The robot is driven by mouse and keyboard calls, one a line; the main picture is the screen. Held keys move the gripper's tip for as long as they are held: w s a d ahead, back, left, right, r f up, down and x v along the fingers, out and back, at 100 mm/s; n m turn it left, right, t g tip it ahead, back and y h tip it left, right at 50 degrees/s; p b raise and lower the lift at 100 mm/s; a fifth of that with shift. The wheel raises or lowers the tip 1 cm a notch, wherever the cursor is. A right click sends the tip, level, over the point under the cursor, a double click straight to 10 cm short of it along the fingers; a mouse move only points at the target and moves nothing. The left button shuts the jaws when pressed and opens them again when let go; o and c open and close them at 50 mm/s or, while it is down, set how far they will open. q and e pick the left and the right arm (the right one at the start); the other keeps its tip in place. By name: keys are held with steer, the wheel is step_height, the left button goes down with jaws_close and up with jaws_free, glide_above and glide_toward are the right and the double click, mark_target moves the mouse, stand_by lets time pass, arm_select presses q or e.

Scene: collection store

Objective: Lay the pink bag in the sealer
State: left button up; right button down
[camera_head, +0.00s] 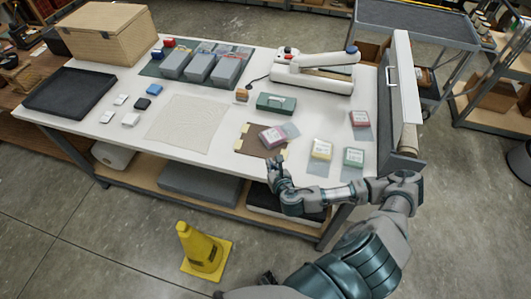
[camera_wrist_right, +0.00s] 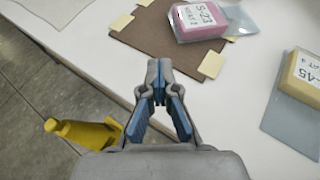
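The pink bag (camera_head: 271,137) is a pink labelled block with a clear greyish flap to its right. It lies on a brown mat with pale yellow corners (camera_head: 250,147). In the right wrist view the pink bag (camera_wrist_right: 200,22) reads "S-23" and lies beyond my fingertips. The sealer (camera_head: 315,75) is a long white device with a raised arm, at the back of the table. My right gripper (camera_head: 276,166) is at the table's front edge, just short of the mat. Its fingertips (camera_wrist_right: 159,70) are together and hold nothing. My left gripper is out of view.
Yellow (camera_head: 321,149), green (camera_head: 353,157) and pinkish (camera_head: 360,118) bags lie to the right. A green box (camera_head: 276,102) stands between mat and sealer. A white upright panel (camera_head: 404,90) borders the table's right end. A yellow cone (camera_head: 203,250) stands on the floor.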

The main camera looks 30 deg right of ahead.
steer(key=shift+s+a+r, duration=0.1)
steer(key=shift+s+a, duration=0.05)
steer(key=shift+s, duration=0.4)
steer(key=shift+d, duration=0.35)
steer(key=c, duration=1.2)
jaws_free()
steer(key=shift+d, duration=0.1)
steer(key=shift+c, duration=0.2)
steer(key=o, duration=0.8)
steer(key=shift+o, duration=0.3)
steer(key=shift+a, duration=0.3)
